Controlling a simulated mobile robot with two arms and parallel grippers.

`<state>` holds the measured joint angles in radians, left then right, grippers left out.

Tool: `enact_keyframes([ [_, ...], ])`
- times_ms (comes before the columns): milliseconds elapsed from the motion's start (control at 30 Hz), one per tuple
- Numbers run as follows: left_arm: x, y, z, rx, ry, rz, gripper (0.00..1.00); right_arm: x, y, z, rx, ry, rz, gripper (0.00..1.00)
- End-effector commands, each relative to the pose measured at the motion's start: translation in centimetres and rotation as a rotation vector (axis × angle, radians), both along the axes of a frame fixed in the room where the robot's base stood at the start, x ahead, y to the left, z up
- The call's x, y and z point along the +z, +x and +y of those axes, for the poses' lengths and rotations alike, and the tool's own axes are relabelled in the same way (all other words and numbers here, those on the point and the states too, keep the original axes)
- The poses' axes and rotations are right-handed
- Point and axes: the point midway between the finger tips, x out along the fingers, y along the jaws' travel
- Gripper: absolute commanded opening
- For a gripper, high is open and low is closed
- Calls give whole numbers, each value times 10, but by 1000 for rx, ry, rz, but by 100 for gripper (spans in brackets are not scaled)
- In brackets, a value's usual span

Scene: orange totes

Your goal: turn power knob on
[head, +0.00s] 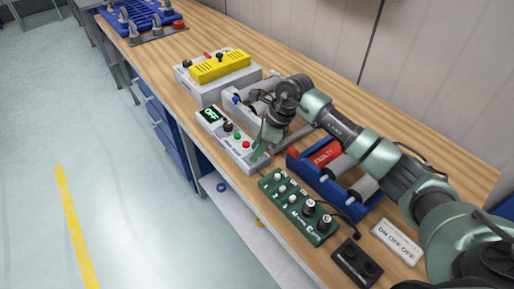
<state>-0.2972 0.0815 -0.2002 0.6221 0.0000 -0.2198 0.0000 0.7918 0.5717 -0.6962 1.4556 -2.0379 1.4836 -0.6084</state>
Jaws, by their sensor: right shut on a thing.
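A white control box (222,137) lies along the bench's left edge. Its small display (210,114) shows green letters that look like OFF. On its top are a black knob (227,127), a green button (237,136) and a red button (246,144). My right gripper (261,150) points down at the box's near right end, just past the red button. It is shut on a part that its fingers hide; I cannot tell whether this is the power knob. My left gripper is not in view.
A green board (298,207) with switches and knobs sits nearer, beside a blue tray (325,188) of cylinders. A grey device with a yellow top (220,66) stands behind the box. A black block (356,263) and an ON/OFF plate (397,242) lie at the near right.

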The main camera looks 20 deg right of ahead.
Motion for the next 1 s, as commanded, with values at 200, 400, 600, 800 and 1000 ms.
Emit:
enact_keyframes([
  [200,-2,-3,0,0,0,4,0,0,0,0,-32,1,-1,0],
  [400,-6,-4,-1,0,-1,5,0,-1,-1,0,-131,0,-1,0],
  [600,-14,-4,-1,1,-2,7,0,-2,-2,1,-296,-1,-3,0],
  [800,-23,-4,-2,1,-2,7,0,-2,-2,2,-484,-1,-4,0],
  [1000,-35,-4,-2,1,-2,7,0,-2,-3,4,-674,0,-4,0],
])
